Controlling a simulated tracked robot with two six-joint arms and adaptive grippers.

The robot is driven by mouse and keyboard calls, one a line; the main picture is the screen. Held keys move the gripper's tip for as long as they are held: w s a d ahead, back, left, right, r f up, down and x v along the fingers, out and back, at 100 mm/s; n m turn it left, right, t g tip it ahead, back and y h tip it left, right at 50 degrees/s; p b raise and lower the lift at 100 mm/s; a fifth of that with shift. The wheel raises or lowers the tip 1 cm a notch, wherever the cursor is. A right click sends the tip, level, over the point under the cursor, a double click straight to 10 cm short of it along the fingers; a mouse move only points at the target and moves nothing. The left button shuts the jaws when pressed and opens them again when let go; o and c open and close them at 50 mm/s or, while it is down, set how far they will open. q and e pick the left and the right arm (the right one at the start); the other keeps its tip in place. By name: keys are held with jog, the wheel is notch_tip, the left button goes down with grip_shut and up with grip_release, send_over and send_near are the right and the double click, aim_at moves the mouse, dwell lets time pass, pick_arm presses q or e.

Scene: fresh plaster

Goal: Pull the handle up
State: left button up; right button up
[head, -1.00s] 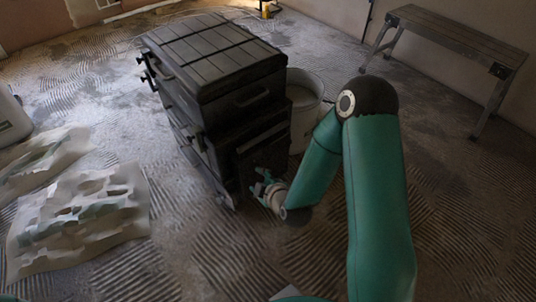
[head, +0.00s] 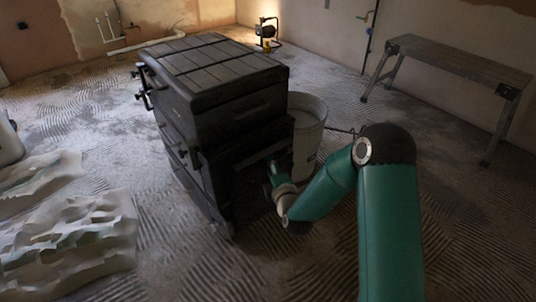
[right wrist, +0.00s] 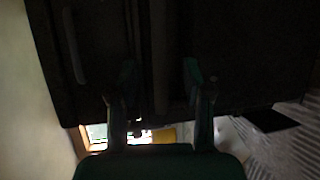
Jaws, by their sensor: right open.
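A black tool chest (head: 205,85) with a ribbed lid stands on the floor in the middle of the head view. A thin, paler bar, apparently the handle (head: 258,157), runs across its near right side. My right gripper (head: 273,178) is just below that bar, close to the chest's side, partly lost in shadow. In the right wrist view the two fingers (right wrist: 160,85) are apart, with dark chest parts in front of and between them. The picture is too dark to tell whether they touch the handle. My left gripper is not in view.
A pale bucket (head: 308,125) stands right behind the chest, near my right arm. A grey bench (head: 460,62) is at the right wall and a lit work lamp (head: 266,30) at the back. Crumpled sheets (head: 70,245) lie at left. The ridged floor between is clear.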

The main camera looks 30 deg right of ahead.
aim_at(264, 153)
jog(key=b+x, duration=0.2)
jog(key=x, duration=0.7)
jog(key=shift+w, duration=0.2)
jog(key=shift+f, duration=0.1)
grip_shut()
